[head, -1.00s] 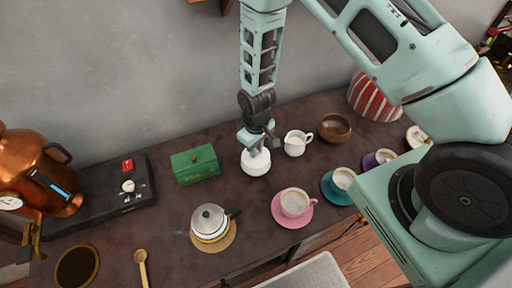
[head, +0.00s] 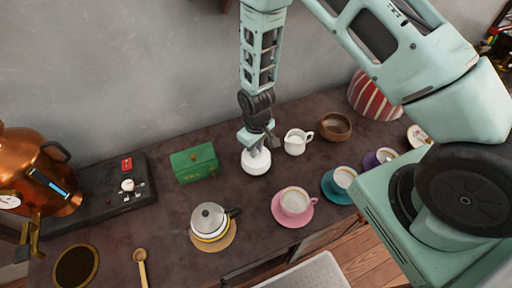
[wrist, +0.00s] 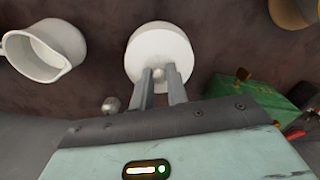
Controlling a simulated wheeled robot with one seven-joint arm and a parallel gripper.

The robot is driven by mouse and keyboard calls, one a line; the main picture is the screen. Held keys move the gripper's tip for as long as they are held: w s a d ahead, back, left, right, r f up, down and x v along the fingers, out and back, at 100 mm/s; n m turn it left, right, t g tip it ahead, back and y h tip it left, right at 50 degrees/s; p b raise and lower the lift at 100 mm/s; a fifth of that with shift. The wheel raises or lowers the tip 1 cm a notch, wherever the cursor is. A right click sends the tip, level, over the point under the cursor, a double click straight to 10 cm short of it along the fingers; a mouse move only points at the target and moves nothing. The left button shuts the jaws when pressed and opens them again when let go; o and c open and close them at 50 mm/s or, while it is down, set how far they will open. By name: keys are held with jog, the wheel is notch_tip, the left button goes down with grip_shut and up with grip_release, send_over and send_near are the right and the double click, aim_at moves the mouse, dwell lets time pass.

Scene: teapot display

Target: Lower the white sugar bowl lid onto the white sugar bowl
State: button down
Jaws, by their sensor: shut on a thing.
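The white sugar bowl (head: 255,167) stands on the dark counter in the middle of the head view. My gripper (head: 258,150) is directly above it, pointing down. In the wrist view, my gripper's fingers (wrist: 160,88) are shut on the small knob of the white sugar bowl lid (wrist: 160,45). The lid is a round white disc and hides most of the bowl in that view. Lid and bowl look like one white shape in the head view, so I cannot tell whether a small gap lies between them.
A white creamer (head: 297,141) stands close on the right, and a green box (head: 194,163) on the left. A pink cup (head: 294,201) on its saucer and a small teapot (head: 209,221) are nearer the front. A wooden bowl (head: 335,127) is behind the creamer.

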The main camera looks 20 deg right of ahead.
jog(key=c, duration=0.7)
grip_release()
jog(key=shift+c, duration=0.2)
jog(key=shift+r, duration=0.1)
jog(key=shift+r+p, duration=2.45)
jog(key=shift+r, duration=0.95)
